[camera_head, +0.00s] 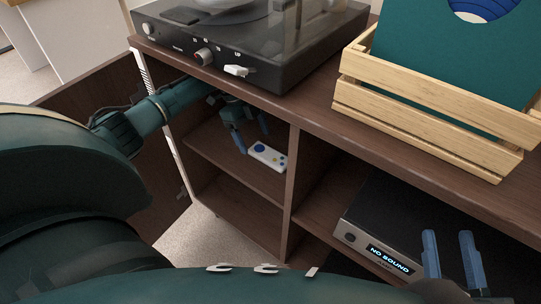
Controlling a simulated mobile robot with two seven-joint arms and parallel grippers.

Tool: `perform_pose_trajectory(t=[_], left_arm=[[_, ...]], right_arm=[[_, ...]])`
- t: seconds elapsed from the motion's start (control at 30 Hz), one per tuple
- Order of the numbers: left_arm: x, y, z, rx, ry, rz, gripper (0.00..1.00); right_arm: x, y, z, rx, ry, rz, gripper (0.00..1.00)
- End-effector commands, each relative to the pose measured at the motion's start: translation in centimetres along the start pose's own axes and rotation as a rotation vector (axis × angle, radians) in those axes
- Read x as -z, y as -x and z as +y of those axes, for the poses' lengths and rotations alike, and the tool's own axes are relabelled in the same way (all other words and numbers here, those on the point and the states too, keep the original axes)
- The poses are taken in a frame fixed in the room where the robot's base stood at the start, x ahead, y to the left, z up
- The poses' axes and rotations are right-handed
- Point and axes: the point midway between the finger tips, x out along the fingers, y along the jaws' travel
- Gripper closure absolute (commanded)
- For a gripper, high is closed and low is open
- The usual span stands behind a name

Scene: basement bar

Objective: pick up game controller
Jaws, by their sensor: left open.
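The game controller (268,157) is a small white pad with blue and yellow marks. It lies on the upper shelf (232,165) of the cabinet's left compartment, close to the front edge. My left gripper (254,143) reaches into this compartment from the left, under the cabinet top. Its two blue fingers are apart and empty, just behind and above the controller. I cannot tell whether a finger touches it. My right gripper (448,234) is at the lower right, fingers pointing up and apart, with nothing between them, in front of the amplifier.
A turntable (225,62) stands on the cabinet top (305,105) above my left gripper. A wooden crate (430,130) with records (455,60) stands to its right. An amplifier (375,225) reading "NO SOUND" sits in the right compartment. A vertical divider (298,190) separates the compartments.

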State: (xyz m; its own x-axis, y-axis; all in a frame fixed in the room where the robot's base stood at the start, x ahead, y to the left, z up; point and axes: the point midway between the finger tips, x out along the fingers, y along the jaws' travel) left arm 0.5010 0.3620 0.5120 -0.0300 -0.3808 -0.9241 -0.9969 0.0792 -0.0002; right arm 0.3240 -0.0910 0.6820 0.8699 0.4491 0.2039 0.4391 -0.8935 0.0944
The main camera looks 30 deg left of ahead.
Motion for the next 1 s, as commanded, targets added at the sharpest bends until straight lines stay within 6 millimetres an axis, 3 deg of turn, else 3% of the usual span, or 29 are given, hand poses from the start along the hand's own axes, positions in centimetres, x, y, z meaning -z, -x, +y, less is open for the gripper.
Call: perform_pose_trajectory(t=[0.1,0.37,0.5,0.57,0.7,1.0], left_arm=[[1.6,-0.9,0.0,-0.001,-0.003,0.001,0.25],[3.5,-1.6,0.0,0.000,-0.003,0.001,0.25],[5.8,-2.7,0.0,0.000,-0.005,0.002,0.25],[5.7,-4.0,0.1,-0.002,0.001,0.001,0.25],[5.7,-5.3,0.0,0.000,0.000,0.001,0.25],[5.8,-5.4,0.0,0.000,0.001,0.000,0.25]], right_arm=[[-0.1,0.0,-0.1,0.002,-0.008,0.006,0.64],[-0.2,0.0,-0.1,0.004,-0.020,0.011,0.64],[-0.6,0.1,-0.2,0.006,-0.035,0.014,0.64],[-0.8,0.0,-0.3,0.012,-0.032,0.033,0.64],[1.3,-0.9,0.3,0.024,0.024,0.138,0.64],[1.9,-1.1,0.5,0.024,0.040,0.162,0.64]])
